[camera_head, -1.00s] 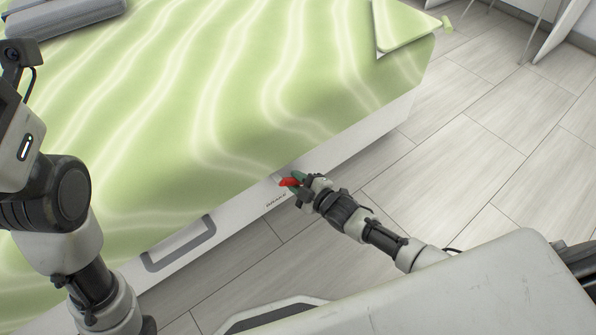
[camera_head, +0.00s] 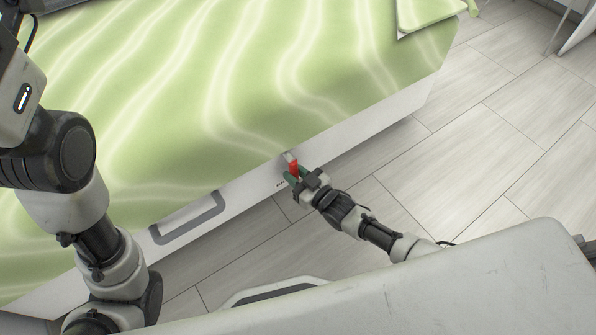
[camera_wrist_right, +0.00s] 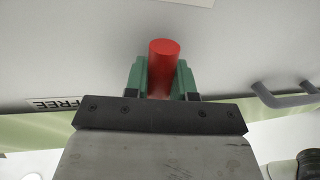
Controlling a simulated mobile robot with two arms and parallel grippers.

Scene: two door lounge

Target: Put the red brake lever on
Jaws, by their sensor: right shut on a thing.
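The red brake lever (camera_head: 294,168) is on the white side panel of the bed, below the green cover. In the right wrist view its red handle (camera_wrist_right: 161,66) lies between the two green fingers. My right gripper (camera_head: 294,178) is shut on the lever; in the right wrist view the gripper (camera_wrist_right: 162,80) has a finger on each side of it.
The bed (camera_head: 350,135) with its green wavy cover fills the upper left. A grey handle (camera_head: 188,218) sticks out of its side panel, left of the lever. A label reading FREE (camera_wrist_right: 65,103) shows in the right wrist view.

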